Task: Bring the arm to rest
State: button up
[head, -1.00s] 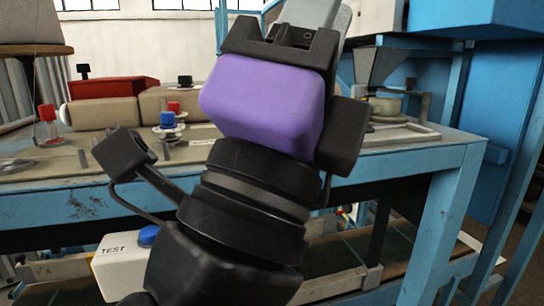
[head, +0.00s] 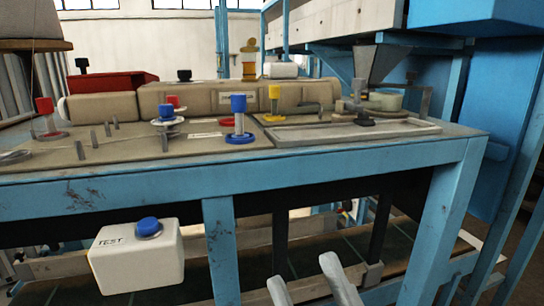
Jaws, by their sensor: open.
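My gripper (head: 306,281) shows at the bottom edge of the head view, right of centre. Only its two grey fingers are in the picture, pointing up and apart, with nothing between them. It is in front of the workbench and below the level of its top, touching nothing that I can see. The rest of my arm is out of view.
A blue-framed workbench (head: 265,167) spans the view. A white TEST box (head: 136,262) with a blue button hangs in front at left.

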jog(key=s+d+f+m+g+h, duration=0.1)
jog(key=s+d+f+g+h, duration=0.25)
jog(key=f, duration=0.65)
jog(key=s+d+f+m+h, duration=0.1)
jog(key=s+d+f+h, duration=0.2)
jog(key=s+d+f, duration=0.5)
jog(key=s+d+f+m+g+h, duration=0.2)
jog(key=s+f+h, duration=0.1)
jog(key=s+f, duration=0.2)
jog(key=s+d+f+m+g+h+b, duration=0.1)
jog(key=s+d+f+m+g+h, duration=0.1)
jog(key=s+f, duration=0.3)
notch_tip(320, 180, down, 3)
jog(key=shift+s+d+f+m+g+h, duration=0.15)
jog(key=shift+s+d+m+g+h, duration=0.2)
jog(key=shift+m+h, duration=0.4)
